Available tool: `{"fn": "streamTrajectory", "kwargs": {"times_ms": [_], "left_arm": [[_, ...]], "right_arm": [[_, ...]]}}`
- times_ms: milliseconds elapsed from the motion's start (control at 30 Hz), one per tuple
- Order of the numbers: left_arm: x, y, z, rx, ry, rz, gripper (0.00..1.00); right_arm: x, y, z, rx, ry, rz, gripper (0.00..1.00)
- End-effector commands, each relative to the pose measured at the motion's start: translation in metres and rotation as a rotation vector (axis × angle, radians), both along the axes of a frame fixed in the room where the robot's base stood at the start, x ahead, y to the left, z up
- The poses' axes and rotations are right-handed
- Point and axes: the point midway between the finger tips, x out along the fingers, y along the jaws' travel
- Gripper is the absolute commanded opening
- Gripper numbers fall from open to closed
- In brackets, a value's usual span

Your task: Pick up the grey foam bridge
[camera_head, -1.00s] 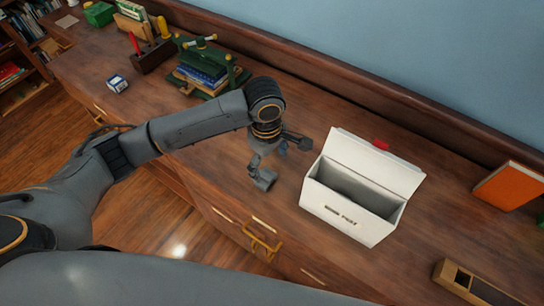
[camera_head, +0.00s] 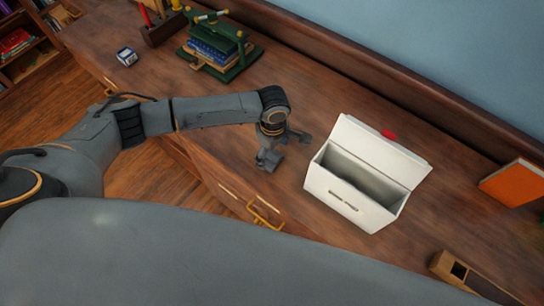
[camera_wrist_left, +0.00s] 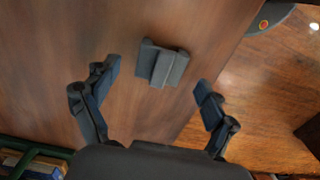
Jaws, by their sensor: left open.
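The grey foam bridge (camera_wrist_left: 162,64) lies on the brown wooden top in the left wrist view. It is a small dark grey block with a raised middle and lower ends. My left gripper (camera_wrist_left: 156,76) is open, with one finger to the left of the bridge and one to the right, both apart from it. In the head view my left gripper (camera_head: 285,151) hangs over the front part of the top, left of the white box, and I cannot make out the bridge there. My right gripper is not in view.
An open white box (camera_head: 345,205) stands just right of my left gripper. An orange book (camera_head: 514,184) is far right. The wooden top (camera_head: 300,95) behind the gripper is clear.

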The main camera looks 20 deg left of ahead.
Motion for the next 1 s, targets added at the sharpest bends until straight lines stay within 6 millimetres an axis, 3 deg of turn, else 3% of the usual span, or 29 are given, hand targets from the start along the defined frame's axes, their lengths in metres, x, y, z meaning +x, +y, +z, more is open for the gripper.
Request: {"fn": "streamTrajectory", "kwargs": {"times_ms": [200,333,467,667,1000], "left_arm": [[-0.001,0.002,-0.025,0.000,0.000,0.001,0.85],[-0.001,0.002,-0.029,0.000,0.000,0.000,0.85],[-0.001,0.002,-0.029,0.000,0.000,0.000,0.85],[-0.001,0.002,-0.029,0.000,0.000,0.000,0.46],[-0.001,0.002,-0.029,0.000,0.000,0.000,0.44]], "right_arm": [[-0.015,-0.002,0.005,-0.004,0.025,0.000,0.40],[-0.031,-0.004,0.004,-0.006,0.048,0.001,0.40],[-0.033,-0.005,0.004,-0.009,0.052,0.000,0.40],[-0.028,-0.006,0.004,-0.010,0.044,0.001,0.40],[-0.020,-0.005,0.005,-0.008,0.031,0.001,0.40]]}}
